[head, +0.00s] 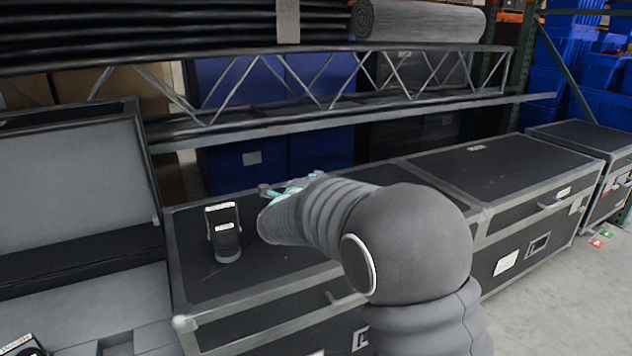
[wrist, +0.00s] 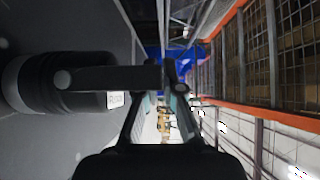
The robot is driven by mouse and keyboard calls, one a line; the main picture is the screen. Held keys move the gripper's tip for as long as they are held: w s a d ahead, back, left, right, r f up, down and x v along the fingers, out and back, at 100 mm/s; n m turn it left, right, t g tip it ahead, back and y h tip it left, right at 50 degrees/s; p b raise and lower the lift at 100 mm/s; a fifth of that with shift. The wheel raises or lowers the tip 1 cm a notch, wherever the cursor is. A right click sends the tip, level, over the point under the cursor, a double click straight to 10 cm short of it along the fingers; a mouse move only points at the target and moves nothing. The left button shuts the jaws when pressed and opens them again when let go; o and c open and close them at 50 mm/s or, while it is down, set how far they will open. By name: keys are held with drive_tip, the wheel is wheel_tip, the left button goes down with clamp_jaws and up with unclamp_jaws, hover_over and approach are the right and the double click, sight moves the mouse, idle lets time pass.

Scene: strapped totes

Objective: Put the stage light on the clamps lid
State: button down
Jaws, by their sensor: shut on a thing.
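The stage light is a black cylinder with a grey band, white labels and a bracket. It shows upright in the head view (head: 228,240), left of my gripper (head: 290,187), over a closed black case lid (head: 195,275). I cannot tell whether its base touches the lid. In the wrist view the light (wrist: 85,95) fills the left side, and its bracket reaches my fingertips (wrist: 175,85). My gripper is shut on the bracket. My arm hides part of the gripper in the head view. No readable label shows which lid is the clamps lid.
An open case (head: 70,180) with a raised lid stands left. Another closed black case (head: 500,165) is right, with one more beyond it (head: 590,140). A metal truss (head: 330,100) runs behind. A dark item (head: 20,345) lies at lower left. Blue bins (head: 600,75) stand at back right.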

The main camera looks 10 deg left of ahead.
drive_tip(key=shift+f, duration=0.1)
drive_tip(key=shift+f+b, duration=0.3)
drive_tip(key=shift+b, duration=0.05)
drive_tip(key=c, duration=1.3)
unclamp_jaws()
drive_tip(key=shift+s+r+p, duration=0.1)
drive_tip(key=shift+r+p, duration=0.2)
drive_tip(key=shift+p, duration=0.1)
drive_tip(key=b+v, duration=0.1)
drive_tip(key=v, duration=1)
drive_tip(key=shift+s+a, duration=0.1)
drive_tip(key=shift+s, duration=0.3)
